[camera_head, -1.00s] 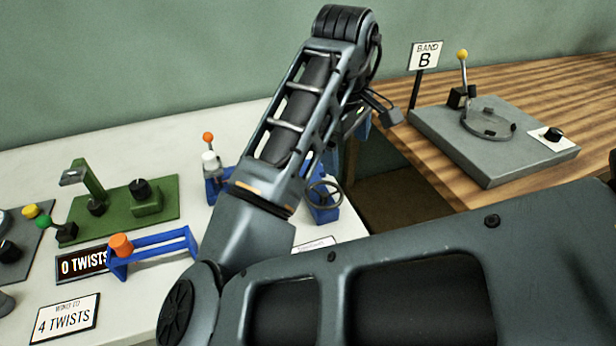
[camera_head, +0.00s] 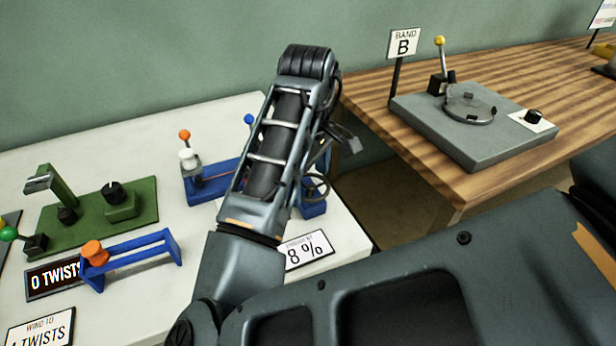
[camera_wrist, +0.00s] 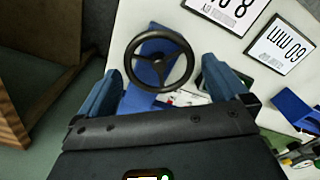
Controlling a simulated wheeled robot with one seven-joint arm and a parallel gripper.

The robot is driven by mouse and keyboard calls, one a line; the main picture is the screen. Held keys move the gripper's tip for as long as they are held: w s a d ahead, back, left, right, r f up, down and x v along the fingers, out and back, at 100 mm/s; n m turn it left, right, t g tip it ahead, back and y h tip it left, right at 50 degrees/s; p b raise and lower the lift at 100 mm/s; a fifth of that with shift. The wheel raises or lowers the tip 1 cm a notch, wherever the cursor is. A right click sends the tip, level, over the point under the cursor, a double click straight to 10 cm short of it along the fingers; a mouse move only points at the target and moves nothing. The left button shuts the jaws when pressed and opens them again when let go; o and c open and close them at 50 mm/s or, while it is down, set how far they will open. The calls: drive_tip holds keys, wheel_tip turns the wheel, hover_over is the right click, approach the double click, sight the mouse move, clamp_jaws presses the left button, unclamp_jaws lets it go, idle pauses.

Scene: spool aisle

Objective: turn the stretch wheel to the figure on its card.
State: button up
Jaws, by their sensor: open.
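The stretch wheel is a dark three-spoked handwheel (camera_wrist: 159,62) on a blue block; in the head view the wheel (camera_head: 315,187) shows just right of my forearm. In the wrist view my gripper (camera_wrist: 162,72) is open, with one blue finger on each side of the wheel and apart from its rim. How far the fingers are above it I cannot tell. The white card (camera_head: 305,250) reading "8 %" lies in front of the wheel; the card also shows upside down in the wrist view (camera_wrist: 228,10).
A second card (camera_wrist: 280,45) reads "60 MM" upside down in the wrist view. A green winder (camera_head: 100,215) and a blue frame with an orange knob (camera_head: 135,258) stand left on the white table. A wooden table (camera_head: 370,95) with a grey plate stands right, across a gap.

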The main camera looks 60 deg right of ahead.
drive_tip(key=c, duration=0.9)
drive_tip(key=shift+o, duration=0.2)
